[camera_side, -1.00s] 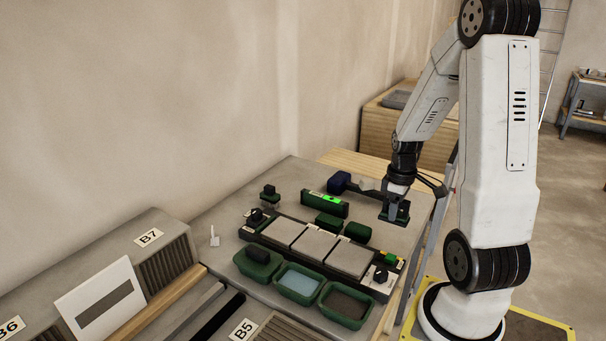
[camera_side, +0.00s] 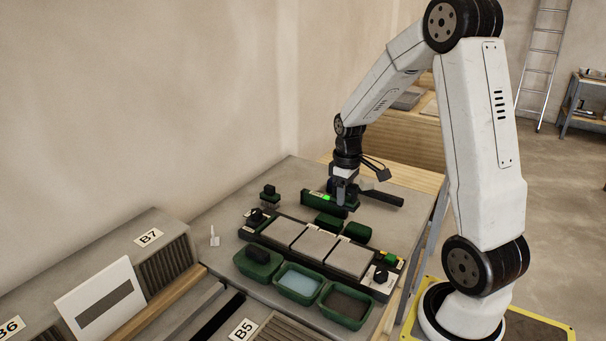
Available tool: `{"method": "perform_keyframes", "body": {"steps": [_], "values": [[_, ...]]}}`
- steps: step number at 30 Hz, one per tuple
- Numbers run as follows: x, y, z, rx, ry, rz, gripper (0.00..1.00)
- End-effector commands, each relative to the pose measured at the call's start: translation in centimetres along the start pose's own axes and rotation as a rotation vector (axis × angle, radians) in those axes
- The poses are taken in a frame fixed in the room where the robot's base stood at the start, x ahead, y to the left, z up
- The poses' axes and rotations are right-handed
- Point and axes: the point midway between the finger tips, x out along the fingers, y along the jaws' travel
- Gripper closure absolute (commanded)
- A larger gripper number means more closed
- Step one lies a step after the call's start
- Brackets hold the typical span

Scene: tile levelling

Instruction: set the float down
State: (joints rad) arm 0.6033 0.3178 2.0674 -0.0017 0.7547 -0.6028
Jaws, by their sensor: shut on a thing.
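My gripper (camera_side: 344,200) is low over the back of the work table, at the right end of the green level. It is shut on the float (camera_side: 349,209), a small dark green piece under the jaws, mostly hidden by them. I cannot tell whether the float touches the table. A dark flat bar (camera_side: 385,199) shows just right of the jaws; I cannot tell whether it is joined to what I hold. The level (camera_side: 312,198) has a lit green spot and is partly covered by my gripper.
A dark frame with pale tiles (camera_side: 318,244) lies in front of the gripper, with green blocks (camera_side: 358,231) behind it. Green tubs (camera_side: 298,284) line the front. The table's back right is clear.

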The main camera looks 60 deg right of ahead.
Motion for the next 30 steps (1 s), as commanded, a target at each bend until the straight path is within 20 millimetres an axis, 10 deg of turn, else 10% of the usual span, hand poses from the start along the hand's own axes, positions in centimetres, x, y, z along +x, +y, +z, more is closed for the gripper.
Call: {"method": "perform_keyframes", "body": {"steps": [30], "values": [[1.8,0.6,-7.0,0.0,-0.002,-0.001,1.0]]}}
